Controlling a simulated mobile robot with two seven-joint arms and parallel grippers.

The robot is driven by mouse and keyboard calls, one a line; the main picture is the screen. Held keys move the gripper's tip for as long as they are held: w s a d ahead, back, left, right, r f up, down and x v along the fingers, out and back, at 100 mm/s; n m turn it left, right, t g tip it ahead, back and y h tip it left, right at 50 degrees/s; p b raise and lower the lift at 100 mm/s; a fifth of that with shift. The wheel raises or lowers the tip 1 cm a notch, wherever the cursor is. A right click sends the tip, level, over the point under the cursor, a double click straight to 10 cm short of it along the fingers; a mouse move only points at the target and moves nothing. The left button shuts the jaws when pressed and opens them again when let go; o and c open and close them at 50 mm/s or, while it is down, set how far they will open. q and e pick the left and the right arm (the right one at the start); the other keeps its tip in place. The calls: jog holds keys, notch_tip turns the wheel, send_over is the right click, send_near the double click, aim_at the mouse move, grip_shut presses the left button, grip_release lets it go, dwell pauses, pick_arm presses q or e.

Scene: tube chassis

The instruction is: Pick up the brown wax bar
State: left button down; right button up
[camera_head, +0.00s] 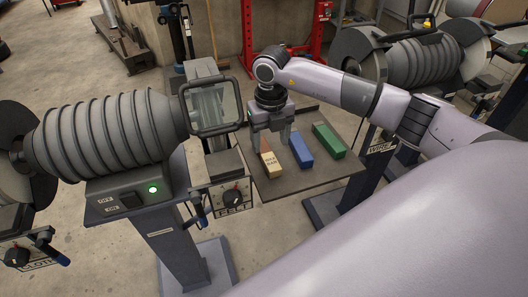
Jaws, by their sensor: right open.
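The brown wax bar (264,144) lies on a dark tray-like stand between two machines. Its near part is cream-coloured with dark lettering, and its far part is brown and partly hidden by my gripper. My right gripper (271,143) points down over the far brown part. Its jaws are open, one finger to each side of the bar in this view. I cannot tell whether the fingers touch it. My left gripper is not in view.
A blue bar (300,151) and a green bar (329,141) lie to the right on the same stand (288,188). A grinding machine with a ribbed grey body (105,135) and a clear guard (213,105) stands at left. Another machine (415,62) stands at upper right.

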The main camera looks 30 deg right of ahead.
aim_at(269, 157)
jog(key=f, duration=0.4)
jog(key=shift+a+f+p, duration=0.2)
jog(key=shift+f+p, duration=0.15)
jog(key=shift+f, duration=0.05)
jog(key=c, duration=1.1)
jog(key=shift+c, duration=0.2)
jog(key=shift+r, duration=0.1)
